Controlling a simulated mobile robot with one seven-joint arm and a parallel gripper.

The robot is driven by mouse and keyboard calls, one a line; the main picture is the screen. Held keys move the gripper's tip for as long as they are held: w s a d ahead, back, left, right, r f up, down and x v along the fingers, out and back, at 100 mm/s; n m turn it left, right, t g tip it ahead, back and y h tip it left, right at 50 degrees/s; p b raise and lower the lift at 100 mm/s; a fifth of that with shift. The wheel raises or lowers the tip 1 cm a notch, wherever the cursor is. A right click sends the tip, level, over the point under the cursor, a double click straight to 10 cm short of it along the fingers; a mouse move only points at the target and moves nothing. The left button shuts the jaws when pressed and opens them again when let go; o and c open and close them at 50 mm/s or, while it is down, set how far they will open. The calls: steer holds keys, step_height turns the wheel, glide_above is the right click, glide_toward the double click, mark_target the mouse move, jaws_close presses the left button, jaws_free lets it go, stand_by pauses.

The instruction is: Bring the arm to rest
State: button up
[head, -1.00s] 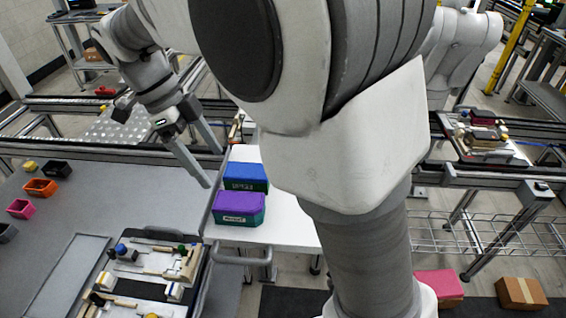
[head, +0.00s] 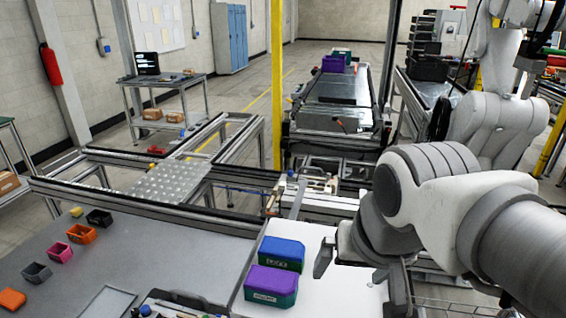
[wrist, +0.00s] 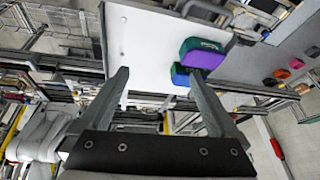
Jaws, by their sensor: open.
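My gripper (head: 362,272) is on the right in the head view, beside the white table section (head: 305,235). It is open and empty, its two fingers wide apart. In the wrist view the gripper (wrist: 157,78) shows both fingers with nothing held between them. My arm is bent and comes in from the right edge. A box with a blue lid (head: 281,250) and a box with a purple lid (head: 270,282) stand on the white surface, left of the gripper and apart from it in the head view.
Small bins, including an orange one (head: 81,233) and a pink one (head: 60,252), stand on the grey table (head: 150,255) at left. Conveyor frames (head: 225,150) lie behind. A yellow post (head: 277,110) rises at the centre back. A perforated plate (head: 170,182) lies beyond the table.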

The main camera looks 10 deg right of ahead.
steer(key=shift+s+d+f+n+t, duration=0.2)
steer(key=shift+s+n, duration=0.15)
steer(key=shift+n, duration=0.2)
steer(key=shift+s+d+f+n+t, duration=0.2)
steer(key=shift+s+n, duration=0.15)
steer(key=shift+n, duration=0.2)
stand_by(0.4)
